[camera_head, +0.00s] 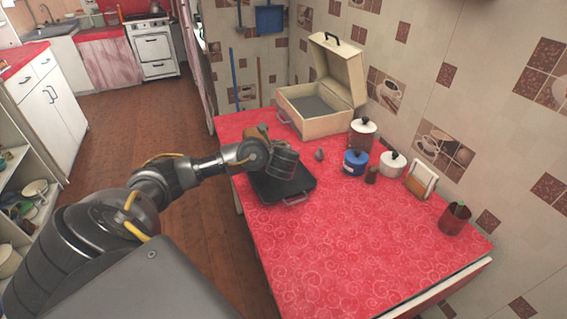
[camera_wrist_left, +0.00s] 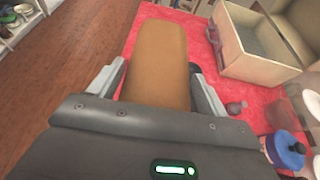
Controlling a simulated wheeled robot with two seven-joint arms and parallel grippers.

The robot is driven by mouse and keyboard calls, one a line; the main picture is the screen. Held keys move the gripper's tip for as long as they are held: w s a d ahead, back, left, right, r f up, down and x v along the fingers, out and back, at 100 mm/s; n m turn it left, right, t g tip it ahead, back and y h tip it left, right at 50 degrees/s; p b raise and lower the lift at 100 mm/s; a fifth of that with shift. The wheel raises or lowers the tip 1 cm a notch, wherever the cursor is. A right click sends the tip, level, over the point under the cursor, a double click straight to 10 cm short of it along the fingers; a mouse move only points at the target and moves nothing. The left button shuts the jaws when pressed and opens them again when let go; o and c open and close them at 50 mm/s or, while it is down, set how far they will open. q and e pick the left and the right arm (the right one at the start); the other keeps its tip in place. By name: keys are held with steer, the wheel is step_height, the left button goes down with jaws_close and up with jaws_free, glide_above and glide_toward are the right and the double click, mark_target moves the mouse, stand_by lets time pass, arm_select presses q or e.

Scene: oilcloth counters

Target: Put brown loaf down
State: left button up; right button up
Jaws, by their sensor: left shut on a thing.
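The brown loaf (camera_wrist_left: 163,55) is an oblong block between the two fingers of my left gripper (camera_wrist_left: 157,80) in the left wrist view. The gripper is shut on its near part, and the far part sticks out past the fingers. In the head view my left gripper (camera_head: 266,140) is over the far left part of the red counter, and the loaf (camera_head: 254,131) is mostly hidden behind it. I cannot tell whether the loaf touches the counter. My right gripper is not in view.
A black tray with handles (camera_head: 289,188) lies just under my left wrist. An open cream bread box (camera_head: 306,113) stands behind, with a small dark item (camera_head: 319,155) before it. A blue pot (camera_head: 355,163) and other canisters line the wall. The front of the red counter (camera_head: 330,245) is clear.

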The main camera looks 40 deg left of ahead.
arm_select(q)
steer(key=w+d+f, duration=0.1)
steer(key=w+f, duration=0.2)
steer(key=w+f+b, duration=0.1)
steer(key=w+f, duration=0.1)
steer(key=f, duration=0.2)
steer(key=w+d+f+b, duration=0.1)
steer(key=w+f, duration=0.2)
steer(key=shift+w+d+f, duration=0.25)
steer(key=shift+w+d, duration=0.05)
steer(key=shift+w, duration=0.05)
steer(key=shift+f, duration=0.1)
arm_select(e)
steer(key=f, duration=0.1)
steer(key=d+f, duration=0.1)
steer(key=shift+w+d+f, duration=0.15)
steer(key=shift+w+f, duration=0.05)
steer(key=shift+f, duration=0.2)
arm_select(q)
steer(key=shift+f+b, duration=0.15)
steer(key=shift+b, duration=0.25)
steer(key=o, duration=1.3)
steer(key=shift+s, duration=0.1)
